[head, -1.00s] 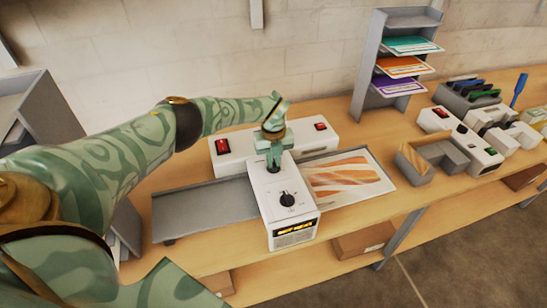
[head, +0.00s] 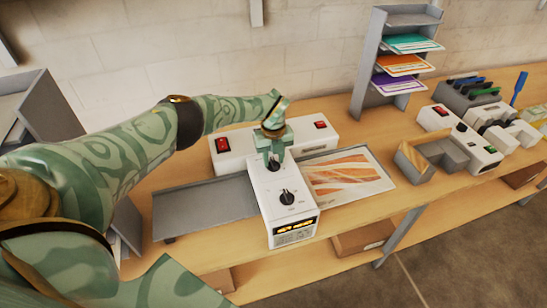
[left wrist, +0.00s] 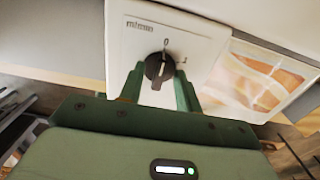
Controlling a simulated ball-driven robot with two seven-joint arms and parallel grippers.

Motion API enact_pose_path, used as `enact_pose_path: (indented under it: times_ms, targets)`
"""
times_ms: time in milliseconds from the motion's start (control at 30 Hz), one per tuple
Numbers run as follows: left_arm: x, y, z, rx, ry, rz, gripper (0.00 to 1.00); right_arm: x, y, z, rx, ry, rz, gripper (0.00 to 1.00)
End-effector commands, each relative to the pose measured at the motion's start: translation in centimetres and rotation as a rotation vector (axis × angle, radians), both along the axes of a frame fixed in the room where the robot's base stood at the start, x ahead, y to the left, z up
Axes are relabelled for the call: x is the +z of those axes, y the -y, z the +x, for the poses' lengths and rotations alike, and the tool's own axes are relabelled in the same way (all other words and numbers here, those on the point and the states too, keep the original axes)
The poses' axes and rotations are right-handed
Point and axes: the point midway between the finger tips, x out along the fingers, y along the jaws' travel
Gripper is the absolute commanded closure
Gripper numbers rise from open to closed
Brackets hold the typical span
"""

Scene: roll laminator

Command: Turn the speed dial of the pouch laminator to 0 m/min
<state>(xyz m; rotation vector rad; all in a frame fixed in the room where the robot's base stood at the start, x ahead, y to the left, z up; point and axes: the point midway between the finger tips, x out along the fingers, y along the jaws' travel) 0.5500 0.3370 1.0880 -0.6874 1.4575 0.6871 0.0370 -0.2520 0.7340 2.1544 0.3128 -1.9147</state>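The white pouch laminator (head: 265,207) stands on the wooden bench. Its rear black dial (head: 273,164) is under my left gripper (head: 274,156). In the left wrist view this speed dial (left wrist: 158,66) sits on a white panel marked "m/min", with 0 above it and 1 to its right. Its pale pointer line leans up toward the 0. My left gripper (left wrist: 160,85) is open, with one green finger on each side of the dial and small gaps seen beside it. A second black dial (head: 287,197) is nearer the laminator's front. My right gripper is not in view.
A grey tray (head: 205,207) lies left of the laminator, and a striped printed sheet (head: 345,174) right of it. Red switches (head: 222,144) are on the white body behind. A shelf rack (head: 372,65) and a grey-tan holder (head: 432,157) stand further right.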

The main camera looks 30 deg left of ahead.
Motion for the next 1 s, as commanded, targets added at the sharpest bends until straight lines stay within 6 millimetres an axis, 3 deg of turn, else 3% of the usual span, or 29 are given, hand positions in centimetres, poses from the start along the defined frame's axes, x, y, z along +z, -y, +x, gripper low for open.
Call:
enact_pose_path:
  times_ms: [167,267,700,1000]
  targets:
    - [0.7,0.0,0.0,-0.002,0.0,0.0,0.66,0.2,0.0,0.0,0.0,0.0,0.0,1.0]
    - [2.4,0.0,0.1,-0.002,0.002,0.0,0.66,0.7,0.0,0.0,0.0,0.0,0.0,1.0]
    - [13.4,0.0,0.1,-0.001,0.003,0.0,0.66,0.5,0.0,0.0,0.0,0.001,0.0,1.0]
    - [16.2,0.0,0.0,0.0,0.0,0.0,0.66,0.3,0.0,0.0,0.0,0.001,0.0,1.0]
